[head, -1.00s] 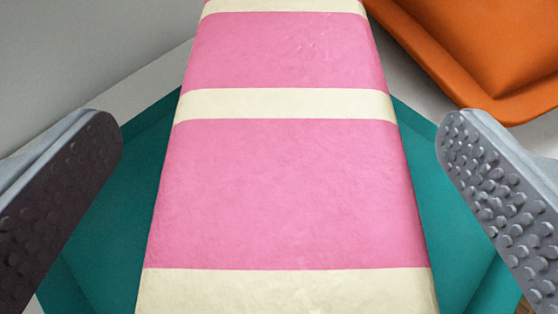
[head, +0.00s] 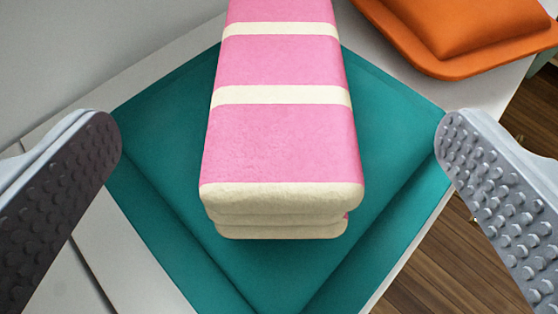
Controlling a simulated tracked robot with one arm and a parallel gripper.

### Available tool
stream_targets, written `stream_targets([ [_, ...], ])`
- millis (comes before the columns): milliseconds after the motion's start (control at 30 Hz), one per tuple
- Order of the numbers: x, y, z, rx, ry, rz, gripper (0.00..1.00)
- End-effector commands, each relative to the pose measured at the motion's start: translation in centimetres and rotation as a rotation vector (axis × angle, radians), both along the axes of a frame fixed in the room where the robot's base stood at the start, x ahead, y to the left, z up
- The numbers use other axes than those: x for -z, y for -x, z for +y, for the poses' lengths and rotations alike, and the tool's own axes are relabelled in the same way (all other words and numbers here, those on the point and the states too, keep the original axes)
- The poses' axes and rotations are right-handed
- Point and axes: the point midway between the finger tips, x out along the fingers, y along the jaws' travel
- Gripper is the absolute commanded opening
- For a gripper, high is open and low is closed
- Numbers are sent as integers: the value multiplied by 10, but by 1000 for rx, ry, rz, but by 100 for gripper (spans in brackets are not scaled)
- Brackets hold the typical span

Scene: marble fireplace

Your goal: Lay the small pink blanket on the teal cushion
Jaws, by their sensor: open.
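The small pink blanket (head: 282,140), folded in layers with cream stripes, lies on the teal cushion (head: 395,130). Its near folded end is cream and rests inside the cushion's edges; its far end runs out of the top of the picture. The cushion lies flat, turned like a diamond. My gripper (head: 279,135) is open, with one studded grey finger at the left and one at the right. Both fingers are apart from the blanket, and nothing is held between them.
An orange cushion (head: 470,30) lies at the upper right. The cushions are on a white surface (head: 140,75) beside a grey wall (head: 80,50). A wooden floor (head: 450,260) shows beyond its edge at the lower right.

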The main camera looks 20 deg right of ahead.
Motion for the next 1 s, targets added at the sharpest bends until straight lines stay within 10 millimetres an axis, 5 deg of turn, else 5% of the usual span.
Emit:
stream_targets([
  [300, -7, 16, 7, -1, -1, -1, 99],
  [633, -17, 11, 9, -4, 10, -3, 99],
  [767, -58, -8, 17, -17, 44, -5, 99],
  [1000, -179, -48, 59, -43, 112, -9, 99],
])
